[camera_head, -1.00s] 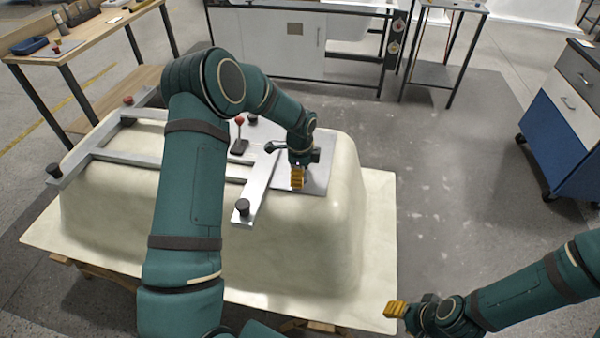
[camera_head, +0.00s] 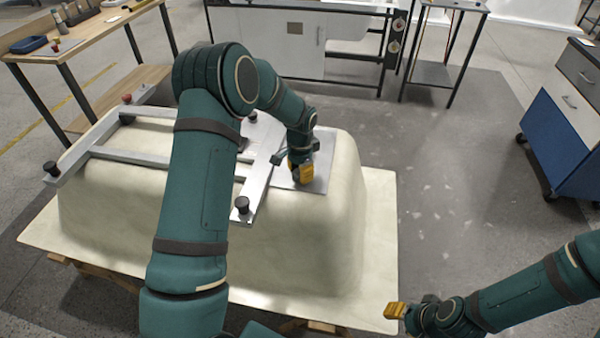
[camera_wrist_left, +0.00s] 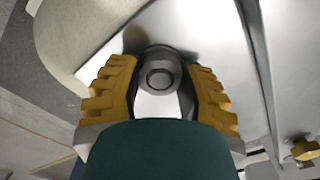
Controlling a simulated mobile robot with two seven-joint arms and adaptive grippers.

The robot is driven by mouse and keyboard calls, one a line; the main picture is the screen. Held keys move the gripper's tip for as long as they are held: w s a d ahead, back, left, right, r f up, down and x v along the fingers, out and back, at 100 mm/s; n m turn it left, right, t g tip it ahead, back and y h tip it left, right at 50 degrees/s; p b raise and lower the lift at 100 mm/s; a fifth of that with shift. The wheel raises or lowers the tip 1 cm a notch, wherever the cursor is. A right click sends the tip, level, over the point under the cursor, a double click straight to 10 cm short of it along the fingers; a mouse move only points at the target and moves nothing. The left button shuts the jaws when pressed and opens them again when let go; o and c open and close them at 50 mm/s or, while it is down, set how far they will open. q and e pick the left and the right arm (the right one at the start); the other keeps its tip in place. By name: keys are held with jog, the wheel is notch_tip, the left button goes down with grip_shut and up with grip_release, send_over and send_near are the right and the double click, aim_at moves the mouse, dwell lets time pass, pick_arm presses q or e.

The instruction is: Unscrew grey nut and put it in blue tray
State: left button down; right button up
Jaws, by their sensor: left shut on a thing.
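In the head view the nut is hidden by the gripper. The blue tray (camera_head: 28,45) lies on the wooden table at the back left. My right gripper (camera_head: 395,310) is at the lower right, away from the shell; its finger gap does not show.
The cream shell (camera_head: 300,255) carries a metal frame (camera_head: 130,156) with upright black knobs, one (camera_head: 242,204) close to my left gripper. The wooden table (camera_head: 100,30) stands beyond the shell. A blue and grey cabinet (camera_head: 565,130) is at the right. Floor between is clear.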

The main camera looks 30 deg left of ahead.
pick_arm(q)
jog(key=n, duration=0.4)
jog(key=c, duration=0.5)
grip_release()
jog(key=shift+f, duration=0.1)
jog(key=shift+c, duration=0.8)
